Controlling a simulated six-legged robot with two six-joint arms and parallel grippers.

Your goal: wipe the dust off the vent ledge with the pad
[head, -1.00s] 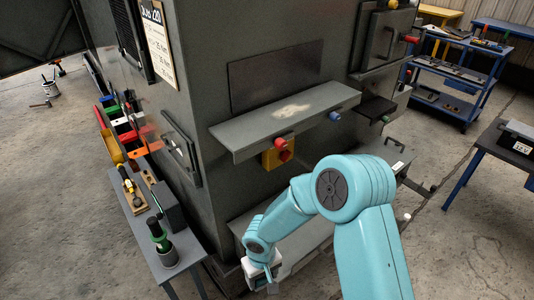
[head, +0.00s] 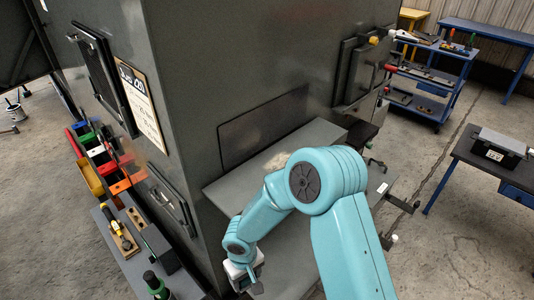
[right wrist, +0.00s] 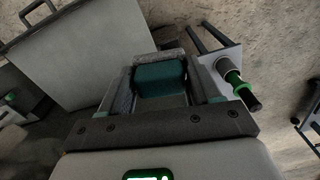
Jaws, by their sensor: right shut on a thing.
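The vent ledge (head: 240,184) is a grey shelf on the dark cabinet, below a dark rectangular panel. A pale dust patch (head: 262,160) lies on it, partly hidden by my right arm. My right gripper (head: 246,280) is low in front of the cabinet, below the ledge and apart from it. In the right wrist view my right gripper (right wrist: 163,88) is shut on the pad (right wrist: 160,78), a teal block with a grey layer at its far side. My left gripper is in neither view.
A side table (head: 190,284) at the lower left holds a green-and-black tool (head: 156,286) and a yellow-handled tool (head: 119,230). A blue cart (head: 440,88) and a dark table (head: 478,160) stand at right.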

